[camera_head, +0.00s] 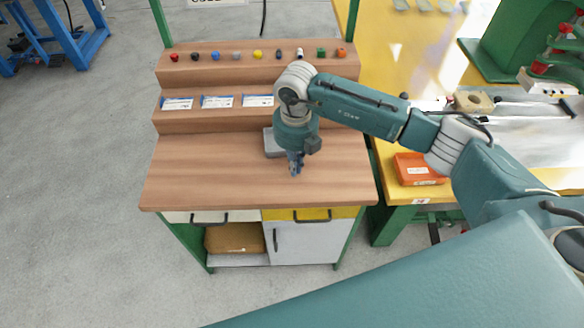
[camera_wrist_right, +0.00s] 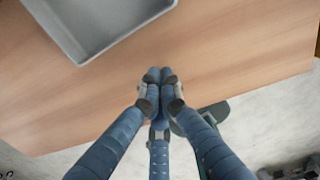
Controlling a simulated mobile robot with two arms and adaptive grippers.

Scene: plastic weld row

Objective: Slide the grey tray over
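The grey tray (camera_head: 270,146) lies on the wooden workbench top (camera_head: 200,170), mostly hidden behind my right gripper in the head view. In the right wrist view the tray (camera_wrist_right: 95,25) shows as a shallow, empty-looking box at the upper left, cut off by the picture edge. My right gripper (camera_head: 296,168) points down in front of and to the right of the tray. In the wrist view its fingertips (camera_wrist_right: 160,76) are together with nothing between them, apart from the tray's near corner. My left gripper is not in view.
Two raised steps stand behind the worktop, with white-blue cards (camera_head: 217,101) on the lower and several small coloured parts (camera_head: 257,55) on the upper. An orange box (camera_head: 418,169) sits on the yellow table at right. The worktop's left side is clear.

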